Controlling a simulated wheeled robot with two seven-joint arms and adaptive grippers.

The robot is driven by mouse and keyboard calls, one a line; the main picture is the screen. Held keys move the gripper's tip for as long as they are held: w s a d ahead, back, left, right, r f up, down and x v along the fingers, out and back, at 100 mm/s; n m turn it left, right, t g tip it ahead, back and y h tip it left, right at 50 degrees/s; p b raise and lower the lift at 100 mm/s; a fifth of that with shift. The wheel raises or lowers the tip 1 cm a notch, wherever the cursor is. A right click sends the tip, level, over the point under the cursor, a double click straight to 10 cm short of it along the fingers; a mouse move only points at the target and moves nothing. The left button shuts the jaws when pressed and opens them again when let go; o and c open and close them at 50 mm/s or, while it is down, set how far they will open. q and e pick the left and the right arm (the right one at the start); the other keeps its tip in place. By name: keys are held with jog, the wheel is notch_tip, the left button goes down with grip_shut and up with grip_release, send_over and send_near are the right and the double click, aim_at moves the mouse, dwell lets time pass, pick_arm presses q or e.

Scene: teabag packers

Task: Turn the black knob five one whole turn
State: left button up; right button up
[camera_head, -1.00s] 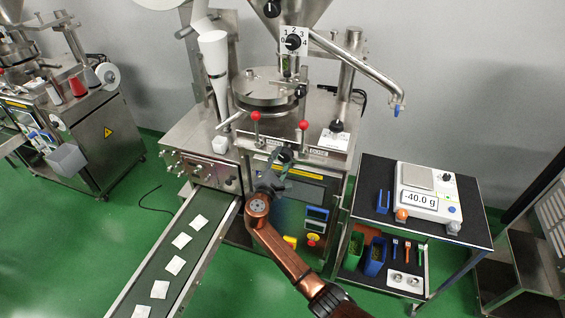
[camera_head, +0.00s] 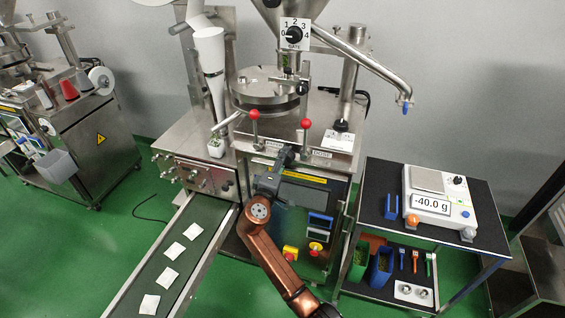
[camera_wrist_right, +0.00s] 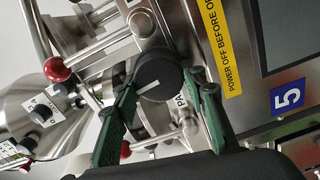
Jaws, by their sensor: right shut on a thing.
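The black knob five (camera_wrist_right: 160,76) is round with a white pointer line. In the right wrist view it sits between the green fingers of my right gripper (camera_wrist_right: 158,90), which is shut on it. A blue plate with a white 5 (camera_wrist_right: 288,98) is on the panel to its right. In the head view my right gripper (camera_head: 280,168) is at the front of the steel machine (camera_head: 200,140), below the red-tipped levers, and mostly hides the knob. My left gripper is not in view.
Red-ball levers (camera_head: 254,114) stand just above the gripper. A conveyor (camera_head: 207,212) with several white teabags runs toward the lower left. A black-topped cart (camera_head: 385,178) with a scale reading -40.0 g (camera_head: 438,204) stands at the right.

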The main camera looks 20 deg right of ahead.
jog(key=shift+f+m+b, duration=0.15)
jog(key=shift+m+b, duration=0.15)
jog(key=shift+m, duration=0.2)
jog(key=o, duration=1.2)
jog(key=shift+c, duration=0.2)
jog(key=shift+s, duration=0.1)
jog(key=v, duration=1.2)
